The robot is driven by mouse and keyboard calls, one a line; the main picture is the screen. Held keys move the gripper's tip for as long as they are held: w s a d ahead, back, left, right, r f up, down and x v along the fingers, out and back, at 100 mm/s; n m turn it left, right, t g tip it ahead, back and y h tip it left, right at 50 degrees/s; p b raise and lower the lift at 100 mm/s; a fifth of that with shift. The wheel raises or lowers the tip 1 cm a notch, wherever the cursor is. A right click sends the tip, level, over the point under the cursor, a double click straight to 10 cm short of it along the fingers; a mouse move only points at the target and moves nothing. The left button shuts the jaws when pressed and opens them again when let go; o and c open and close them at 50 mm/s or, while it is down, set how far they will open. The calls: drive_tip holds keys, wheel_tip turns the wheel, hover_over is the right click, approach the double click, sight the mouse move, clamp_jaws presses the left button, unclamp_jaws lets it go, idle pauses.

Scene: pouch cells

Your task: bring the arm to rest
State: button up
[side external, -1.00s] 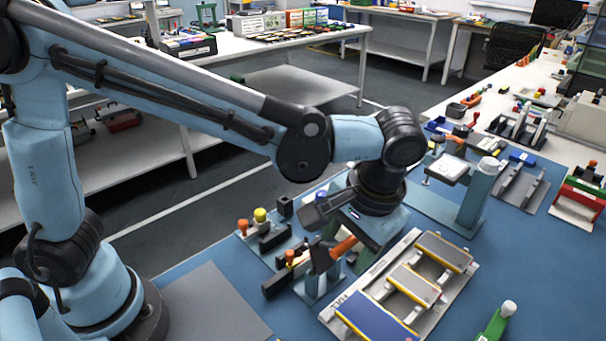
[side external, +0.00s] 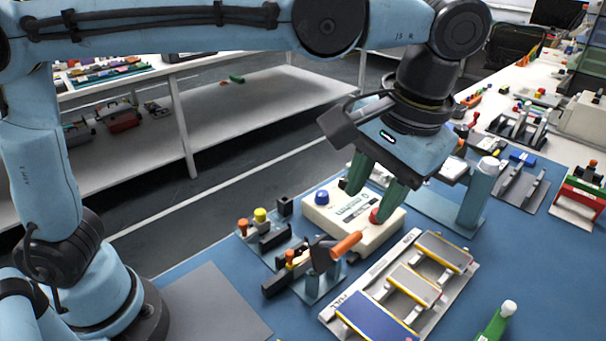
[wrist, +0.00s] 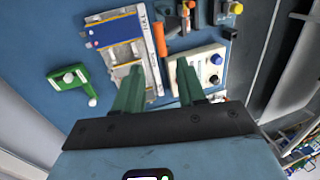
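My gripper (side external: 372,182) has two green fingers pointing down, spread apart with nothing between them. It hangs above the cream box (side external: 340,236) with a blue knob and a red knob. In the wrist view my gripper (wrist: 160,85) shows open and empty, and the cream box (wrist: 207,70) lies beyond its right finger. The tray of pouch cells (side external: 330,318) stands to the right of the box. It holds a blue cell (side external: 374,318) and grey-topped cells (side external: 415,284).
A clamp with an orange handle (side external: 346,245) stands between box and tray. A green clamp (side external: 497,322) is at the front right; a teal stand (side external: 478,195) is behind the tray. A grey mat (side external: 210,305) lies bare near my base.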

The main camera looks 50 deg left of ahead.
drive_tip(key=shift+r, duration=0.2)
drive_tip(key=s+a+f+t+h, duration=0.1)
drive_tip(key=a+f+t, duration=0.2)
drive_tip(key=a, duration=0.8)
drive_tip(key=s+a+f+t+h, duration=0.1)
drive_tip(key=a+f+t, duration=0.3)
drive_tip(key=a, duration=0.7)
wheel_tip(320, 180, down, 2)
drive_tip(key=shift+s+f+h, duration=0.15)
drive_tip(key=shift+f+h, duration=0.1)
drive_tip(key=shift+h, duration=0.05)
